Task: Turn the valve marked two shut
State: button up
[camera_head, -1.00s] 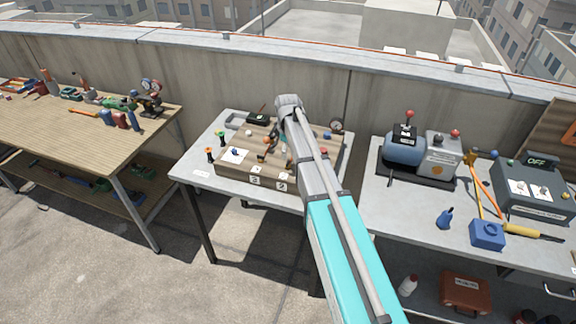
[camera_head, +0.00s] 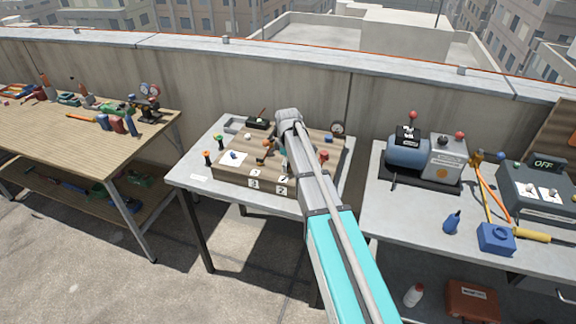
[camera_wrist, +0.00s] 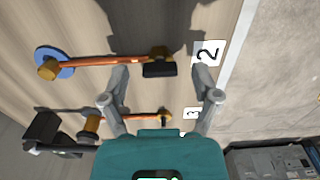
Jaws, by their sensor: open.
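In the wrist view, the label 2 (camera_wrist: 208,53) lies beside a brass valve (camera_wrist: 160,53) with a black handle (camera_wrist: 160,69). A copper pipe (camera_wrist: 105,61) runs from this valve to a blue disc (camera_wrist: 50,64). My gripper (camera_wrist: 160,76) is open, with one finger on each side of the black handle and nothing visibly gripped. Contact cannot be told. The label 3 (camera_wrist: 191,113) and a second copper pipe (camera_wrist: 130,116) lie nearer my gripper's body. In the head view, my arm hides part of the wooden board (camera_head: 225,176).
The board stands on a grey table (camera_head: 192,181). A black handle (camera_wrist: 45,130) on a brass fitting is left of my gripper in the wrist view. A wooden workbench (camera_head: 50,130) stands left. A blue motor unit (camera_head: 407,152) stands on the right table.

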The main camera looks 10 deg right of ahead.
grip_shut()
dwell(0.4)
jog(key=shift+m, duration=0.4)
jog(key=m, duration=0.3)
jog(key=shift+m, duration=0.3)
jog(key=m, duration=1.3)
jog(key=shift+m, duration=0.3)
